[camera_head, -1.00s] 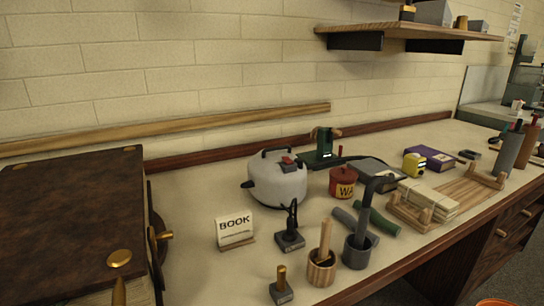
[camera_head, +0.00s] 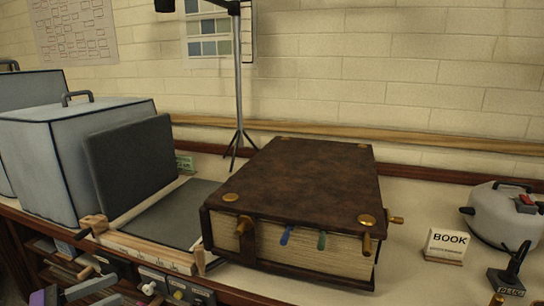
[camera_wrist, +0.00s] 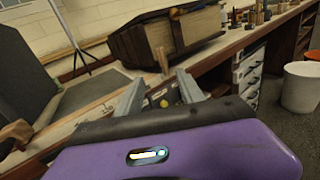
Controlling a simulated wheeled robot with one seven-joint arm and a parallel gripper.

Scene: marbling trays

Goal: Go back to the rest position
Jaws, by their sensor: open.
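My gripper (camera_wrist: 160,90) is open and empty in the wrist view, its two grey fingers spread apart. It is in front of the bench edge, with drawer fronts showing between and beyond the fingers. A large brown leather-bound book (camera_head: 300,180) lies on the bench in the middle of the head view. It also shows past the fingertips in the wrist view (camera_wrist: 150,38). The gripper appears apart from the book. Grey bars (camera_head: 92,287) at the bottom left of the head view may be my fingers, but I cannot tell for certain.
Left of the book are a dark upright panel (camera_head: 130,165) and a blue-grey box (camera_head: 75,150). A thin stand (camera_head: 239,90) rises behind. A BOOK sign (camera_head: 447,243) and a pale pot (camera_head: 500,220) are to the right. A white bin (camera_wrist: 300,88) stands on the floor.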

